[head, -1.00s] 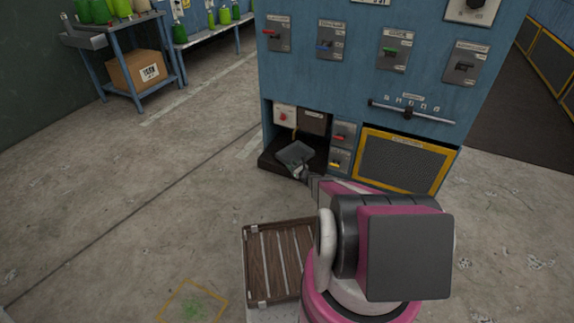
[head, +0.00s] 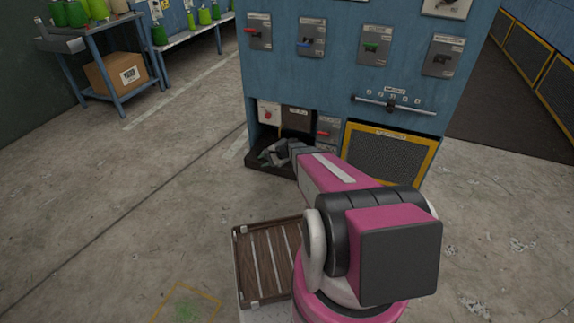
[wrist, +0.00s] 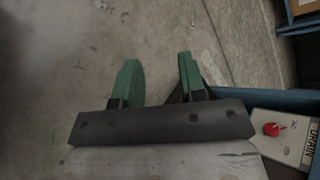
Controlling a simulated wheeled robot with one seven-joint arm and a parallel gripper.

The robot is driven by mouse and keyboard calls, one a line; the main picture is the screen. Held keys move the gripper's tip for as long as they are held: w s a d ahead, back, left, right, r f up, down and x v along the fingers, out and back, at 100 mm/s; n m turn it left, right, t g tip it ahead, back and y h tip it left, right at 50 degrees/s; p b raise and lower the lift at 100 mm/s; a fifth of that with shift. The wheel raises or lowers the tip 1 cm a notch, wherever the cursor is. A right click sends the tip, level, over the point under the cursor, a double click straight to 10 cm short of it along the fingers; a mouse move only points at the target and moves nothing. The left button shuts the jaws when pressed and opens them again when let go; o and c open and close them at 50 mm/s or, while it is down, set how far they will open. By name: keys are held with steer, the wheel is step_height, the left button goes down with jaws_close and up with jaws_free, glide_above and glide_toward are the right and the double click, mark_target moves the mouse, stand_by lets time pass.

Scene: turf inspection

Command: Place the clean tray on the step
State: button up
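My gripper (head: 272,152) is low at the cabinet's bottom opening, over or on the dark step (head: 262,164). In the wrist view its two green fingers (wrist: 157,82) stand apart, with bare floor seen between them. I cannot make out a separate clean tray there; my gripper and forearm hide much of the step. A brown slatted wooden tray (head: 266,265) with metal corners lies at the lower middle, beside my arm's base, and looks empty. I cannot tell whether it is the clean tray.
The blue cabinet (head: 345,75) carries several switches and a yellow-framed grille (head: 388,158). A red-knobbed plate (wrist: 283,135) is close to my gripper's right side. A blue cart (head: 100,55) holds a cardboard box (head: 116,72). The floor at left is clear, with a yellow-outlined square (head: 185,305).

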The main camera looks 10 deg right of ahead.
steer(key=s+d+r+n+g+h, duration=0.1)
steer(key=s+d+r+n+h, duration=0.2)
steer(key=s+r, duration=0.6)
steer(key=s+d+r+n+g+h, duration=0.2)
steer(key=s+r+n+h, duration=0.5)
steer(key=s, duration=0.8)
step_height(320, 180, up, 2)
steer(key=shift+s+d+r+n+g+h, duration=0.2)
steer(key=shift+s+d+n+g+h, duration=0.15)
steer(key=shift+d+n, duration=0.3)
steer(key=shift+a, duration=0.1)
